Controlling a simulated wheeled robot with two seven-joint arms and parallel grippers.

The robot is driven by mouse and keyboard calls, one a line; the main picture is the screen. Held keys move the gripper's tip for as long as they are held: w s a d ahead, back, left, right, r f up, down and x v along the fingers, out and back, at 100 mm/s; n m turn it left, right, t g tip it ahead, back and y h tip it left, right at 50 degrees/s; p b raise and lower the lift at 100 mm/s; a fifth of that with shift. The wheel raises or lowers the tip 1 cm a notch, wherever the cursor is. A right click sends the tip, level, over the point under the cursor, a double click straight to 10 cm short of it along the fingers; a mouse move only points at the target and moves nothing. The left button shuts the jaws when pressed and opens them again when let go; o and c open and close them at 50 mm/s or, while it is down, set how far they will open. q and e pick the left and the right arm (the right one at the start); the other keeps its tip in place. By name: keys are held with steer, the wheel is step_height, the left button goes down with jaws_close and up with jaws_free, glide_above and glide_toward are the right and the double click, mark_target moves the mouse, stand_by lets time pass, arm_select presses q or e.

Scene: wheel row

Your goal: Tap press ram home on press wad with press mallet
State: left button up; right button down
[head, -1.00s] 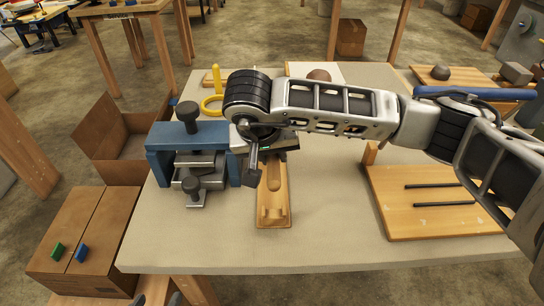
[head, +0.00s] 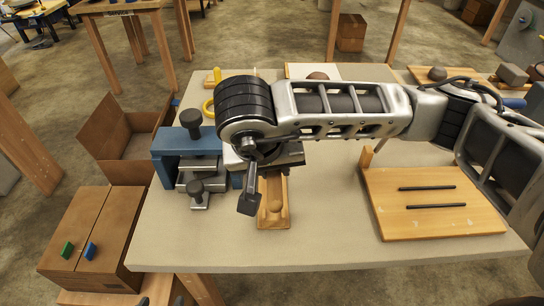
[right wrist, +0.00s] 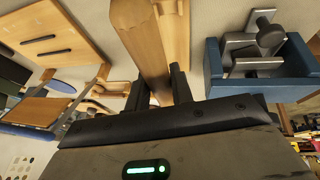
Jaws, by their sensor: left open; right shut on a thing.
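My right gripper (right wrist: 160,92) is shut on a rounded wooden bar (right wrist: 143,40), which looks like the press mallet's handle. I cannot tell the press ram or press wad apart; the arm covers the board's far part. Two dark tips at the bottom edge of the head view look like my left gripper (head: 158,301), open and empty.
A blue vise (head: 170,165) with grey jaws stands left of the narrow board. A wooden board with two black rods (head: 440,225) lies at the right. A yellow ring tool (head: 208,106) lies behind my arm. The table's front middle is clear.

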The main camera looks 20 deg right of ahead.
mark_target(275, 202)
steer(key=s+r+p, duration=0.2)
steer(key=s+a+r+p, duration=0.1)
steer(key=s+r+p, duration=0.1)
steer(key=s+a+r+p, duration=0.1)
steer(key=s+r, duration=0.1)
steer(key=s, duration=0.1)
steer(key=shift+r+p, duration=0.1)
steer(key=shift+p, duration=0.3)
steer(key=shift+s+r, duration=0.1)
steer(key=shift+s, duration=0.1)
arm_select(q)
steer(key=r, duration=0.1)
steer(key=a+r, duration=0.1)
steer(key=shift+s+r+g+y, duration=0.2)
steer(key=shift+r+g+y, duration=0.1)
arm_select(e)
steer(key=shift+a, duration=0.1)
arm_select(q)
steer(key=shift+f, duration=0.1)
